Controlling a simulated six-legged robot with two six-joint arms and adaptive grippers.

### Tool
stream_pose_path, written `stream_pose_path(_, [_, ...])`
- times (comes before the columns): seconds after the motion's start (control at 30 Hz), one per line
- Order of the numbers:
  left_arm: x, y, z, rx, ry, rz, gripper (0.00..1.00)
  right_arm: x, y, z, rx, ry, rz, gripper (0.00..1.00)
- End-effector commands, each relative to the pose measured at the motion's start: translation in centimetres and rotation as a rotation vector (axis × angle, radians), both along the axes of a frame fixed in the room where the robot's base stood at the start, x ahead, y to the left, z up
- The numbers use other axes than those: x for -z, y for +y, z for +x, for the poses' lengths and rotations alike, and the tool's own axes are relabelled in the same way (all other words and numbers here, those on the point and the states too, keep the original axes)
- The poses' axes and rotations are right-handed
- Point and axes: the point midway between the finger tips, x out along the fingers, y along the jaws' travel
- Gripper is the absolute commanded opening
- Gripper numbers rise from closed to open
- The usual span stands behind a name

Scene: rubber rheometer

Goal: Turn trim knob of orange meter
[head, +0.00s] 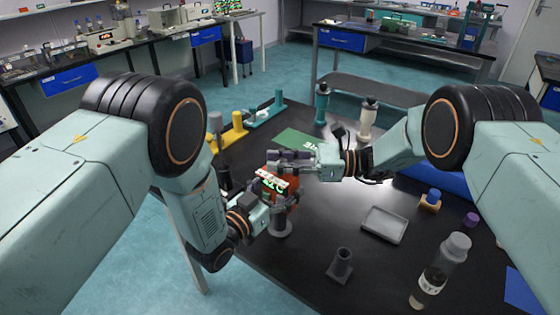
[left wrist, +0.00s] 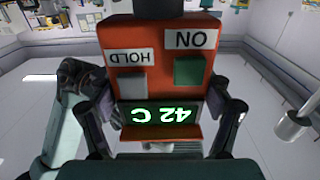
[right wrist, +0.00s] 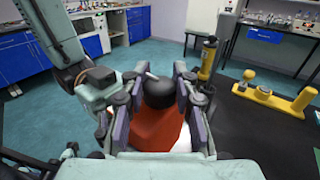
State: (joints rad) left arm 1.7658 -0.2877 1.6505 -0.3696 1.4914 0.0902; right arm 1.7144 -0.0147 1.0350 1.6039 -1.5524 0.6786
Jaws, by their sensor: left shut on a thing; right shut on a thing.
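The orange meter (head: 268,183) is held above the table in the head view. Its lit display reads 42 C, upside down in the left wrist view (left wrist: 158,115). A green ON button (left wrist: 189,71) and a grey HOLD button (left wrist: 132,84) show on its face. My left gripper (head: 276,197) is shut on the meter's body, one finger at each side. My right gripper (head: 284,158) is shut around the black trim knob (right wrist: 158,91) at the meter's end, as the right wrist view shows. The knob is hidden behind the fingers in the head view.
A yellow stand (head: 232,132) and a teal stand (head: 268,112) are at the back left. A green mat (head: 298,141) lies behind the meter.

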Motion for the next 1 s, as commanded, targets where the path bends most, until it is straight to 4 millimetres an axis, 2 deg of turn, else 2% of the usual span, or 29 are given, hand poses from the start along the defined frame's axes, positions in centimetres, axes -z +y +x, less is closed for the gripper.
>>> stream_pose_path(0.6, [0.04, 0.10, 0.02, -0.003, 0.001, 0.001, 0.40, -0.09, 0.00, -0.01, 0.292, 0.001, 0.000, 0.00])
stream_pose_path(1.0, [0.07, 0.13, 0.05, -0.005, 0.002, 0.001, 0.40, -0.04, -0.08, -0.02, 0.367, 0.001, -0.001, 0.00])
